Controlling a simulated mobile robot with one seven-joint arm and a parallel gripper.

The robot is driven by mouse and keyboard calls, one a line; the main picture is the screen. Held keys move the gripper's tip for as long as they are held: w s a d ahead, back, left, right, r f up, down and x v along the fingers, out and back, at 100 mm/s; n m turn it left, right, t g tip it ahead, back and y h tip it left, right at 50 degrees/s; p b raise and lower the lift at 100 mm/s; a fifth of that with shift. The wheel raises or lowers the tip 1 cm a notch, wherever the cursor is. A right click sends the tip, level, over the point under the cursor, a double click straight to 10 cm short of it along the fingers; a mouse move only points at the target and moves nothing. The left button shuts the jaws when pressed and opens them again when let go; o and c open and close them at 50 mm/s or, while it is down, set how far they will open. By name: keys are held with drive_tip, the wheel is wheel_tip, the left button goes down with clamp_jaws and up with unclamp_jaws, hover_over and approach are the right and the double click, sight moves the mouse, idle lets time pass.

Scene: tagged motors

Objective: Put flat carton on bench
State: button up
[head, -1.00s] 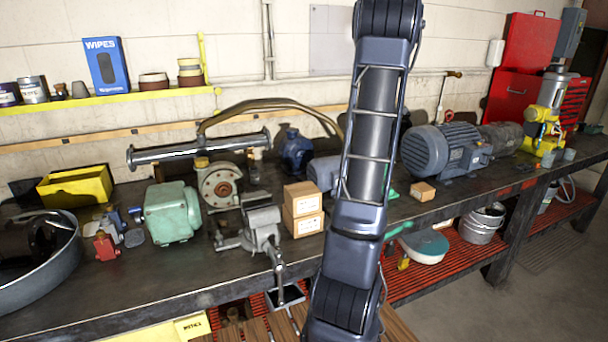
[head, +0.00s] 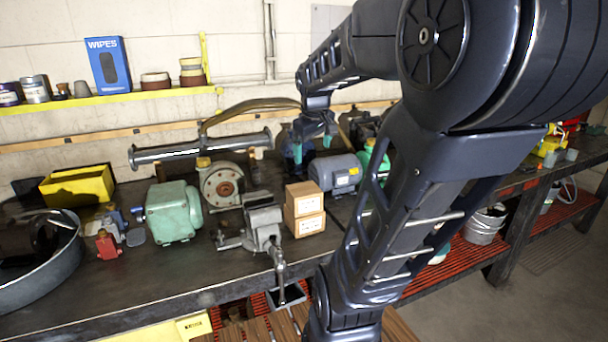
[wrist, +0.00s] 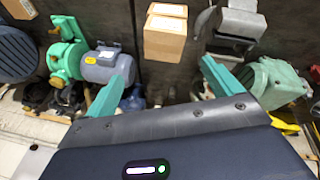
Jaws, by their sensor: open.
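Two small brown cartons are stacked on the dark bench (head: 190,288), right of the grey vise: an upper carton (head: 303,198) and a lower carton (head: 308,225). I cannot tell for certain which one is the flat carton. The stack (wrist: 165,38) shows at the top middle of the wrist view, ahead of my fingertips. My gripper (head: 312,147) is open and empty, above the back of the bench and apart from the stack. In the wrist view its teal fingers (wrist: 166,62) are spread wide, one either side of the stack's line.
The grey vise (head: 262,222) stands close left of the cartons; a blue-grey motor (head: 336,173) stands behind and right of them. A green motor (head: 172,212) and a pump (head: 221,184) are farther left. My arm hides much of the right side.

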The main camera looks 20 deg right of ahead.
drive_tip(key=s+a+f+m+t+y, duration=0.1)
drive_tip(key=s+a+f+m, duration=0.2)
drive_tip(key=s+a, duration=0.3)
drive_tip(key=s, duration=0.3)
drive_tip(key=shift+a+m, duration=0.3)
drive_tip(key=shift+s, duration=0.1)
